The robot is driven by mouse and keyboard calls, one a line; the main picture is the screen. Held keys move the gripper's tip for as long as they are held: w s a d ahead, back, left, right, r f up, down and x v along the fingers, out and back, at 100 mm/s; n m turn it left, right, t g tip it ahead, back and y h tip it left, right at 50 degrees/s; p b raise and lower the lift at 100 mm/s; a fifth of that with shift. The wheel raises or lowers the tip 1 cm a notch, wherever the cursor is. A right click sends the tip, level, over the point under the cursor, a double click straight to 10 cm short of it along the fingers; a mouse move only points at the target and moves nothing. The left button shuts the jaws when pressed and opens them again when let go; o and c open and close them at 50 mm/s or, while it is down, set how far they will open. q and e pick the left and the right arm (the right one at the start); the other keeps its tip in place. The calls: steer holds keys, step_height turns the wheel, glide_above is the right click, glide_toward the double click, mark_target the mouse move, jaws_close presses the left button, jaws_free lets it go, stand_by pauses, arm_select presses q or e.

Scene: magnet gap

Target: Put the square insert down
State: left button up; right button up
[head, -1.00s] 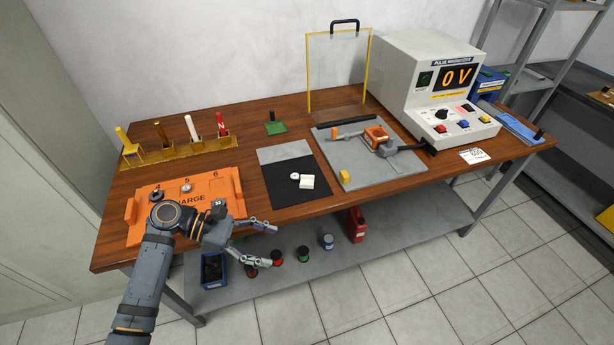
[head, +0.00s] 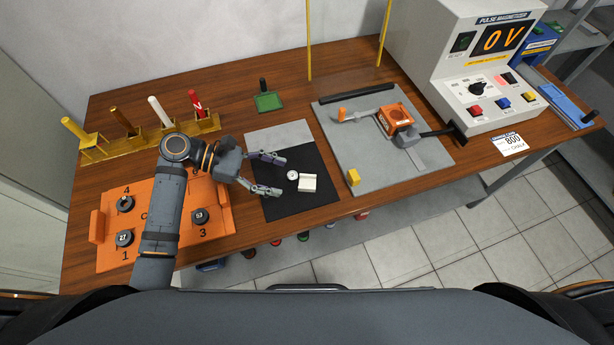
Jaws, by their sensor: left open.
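A small white square block (head: 307,183), which looks like the square insert, lies on the dark part of the black and grey mat (head: 288,208). A small round white piece (head: 292,174) lies beside it on its left. My left gripper (head: 281,175) is open and empty, over the left part of the mat, with its fingers pointing right toward the round piece and the white block. The fingers appear apart from both. My right gripper is not in view.
An orange tray (head: 222,222) with numbered places and several dark round pieces lies under my left arm. A yellow rack (head: 150,143) holds several rods behind it. A grey plate (head: 335,113) with an orange fixture (head: 396,117) lies right of the mat, before the magnetizer (head: 440,60), which reads 0 V.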

mark_target(307, 183)
arm_select(q)
steer(key=x, duration=0.3)
steer(key=shift+w+d+f, duration=0.1)
steer(key=shift+w+f, duration=0.1)
steer(key=shift+w, duration=0.15)
steer(key=x, duration=0.5)
steer(key=shift+w+d+f, duration=0.1)
steer(key=shift+w+f, duration=0.1)
steer(key=shift+w, duration=0.05)
steer(key=c, duration=0.9)
